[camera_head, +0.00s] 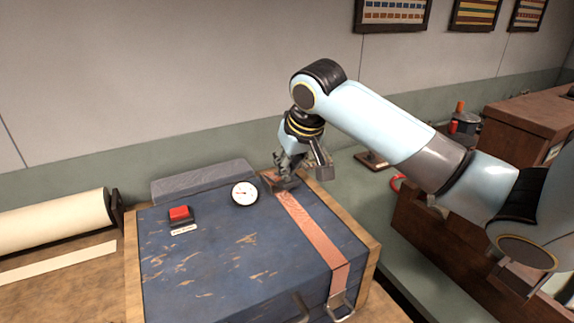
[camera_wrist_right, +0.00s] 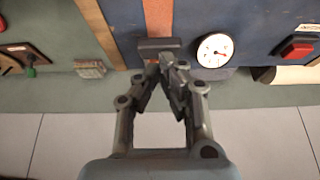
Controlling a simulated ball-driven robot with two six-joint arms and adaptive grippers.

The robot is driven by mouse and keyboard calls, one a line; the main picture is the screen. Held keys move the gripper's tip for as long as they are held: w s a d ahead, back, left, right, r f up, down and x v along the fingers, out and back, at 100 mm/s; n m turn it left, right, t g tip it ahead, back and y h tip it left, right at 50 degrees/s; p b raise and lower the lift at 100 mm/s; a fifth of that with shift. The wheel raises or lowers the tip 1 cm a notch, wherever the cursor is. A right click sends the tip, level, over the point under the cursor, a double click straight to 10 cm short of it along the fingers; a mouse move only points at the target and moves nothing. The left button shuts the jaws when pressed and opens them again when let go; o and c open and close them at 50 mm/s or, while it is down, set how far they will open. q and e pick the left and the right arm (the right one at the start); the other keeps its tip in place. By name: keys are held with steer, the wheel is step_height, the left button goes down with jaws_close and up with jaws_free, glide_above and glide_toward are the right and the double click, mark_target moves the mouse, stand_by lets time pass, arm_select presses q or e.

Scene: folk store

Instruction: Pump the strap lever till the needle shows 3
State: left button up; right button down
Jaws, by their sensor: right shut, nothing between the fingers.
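A worn blue chest (camera_head: 220,255) carries a reddish-orange strap (camera_head: 312,235), which also shows in the right wrist view (camera_wrist_right: 158,15). The strap's far end meets a dark lever (camera_wrist_right: 158,46), partly hidden by my gripper in the head view. A round white gauge (camera_head: 244,193) stands left of the strap; its dial also shows in the right wrist view (camera_wrist_right: 215,49). Its needle is thin, and the number it shows is too small to read. My right gripper (camera_wrist_right: 165,68) is shut and empty, its fingertips at the lever; I cannot tell if they touch. My left gripper is out of view.
A red button (camera_head: 180,213) sits on the chest left of the gauge. A grey block (camera_head: 203,180) lies along its back edge. A pale roll (camera_head: 55,222) lies at the left. A wooden cabinet (camera_head: 530,115) stands at the right.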

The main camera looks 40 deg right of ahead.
step_height(320, 180, up, 3)
steer(key=p, duration=0.2)
steer(key=shift+r+p, duration=0.15)
steer(key=shift+p, duration=0.2)
step_height(320, 180, up, 4)
steer(key=shift+f, duration=0.2)
stand_by(0.4)
